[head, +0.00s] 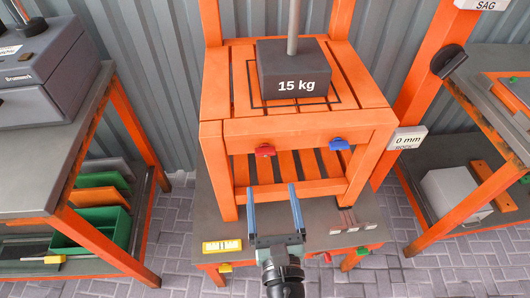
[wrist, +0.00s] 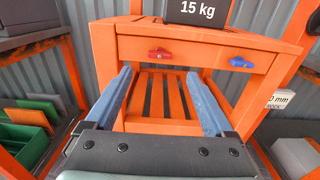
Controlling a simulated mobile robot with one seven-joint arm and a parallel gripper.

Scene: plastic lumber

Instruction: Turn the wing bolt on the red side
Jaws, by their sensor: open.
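The red wing bolt (head: 265,151) sits on the left of the front rail of an orange slatted stand. The blue wing bolt (head: 339,144) sits on the right of the same rail. In the wrist view the red wing bolt (wrist: 160,53) lies roughly horizontal, and the blue one (wrist: 241,62) is to its right. My gripper (head: 272,191) is open and empty, below and in front of the rail. In the wrist view its two blue fingers (wrist: 164,90) point toward the stand, with the red bolt beyond and between them. Neither finger touches a bolt.
A dark 15 kg block (head: 294,75) rests on the orange stand (head: 222,131). A yellow level (head: 222,246) lies on the lower grey table, left of my gripper. Orange-legged benches stand at left (head: 40,180) and right (head: 490,100). A 0 mm sign (head: 406,138) hangs right of the stand.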

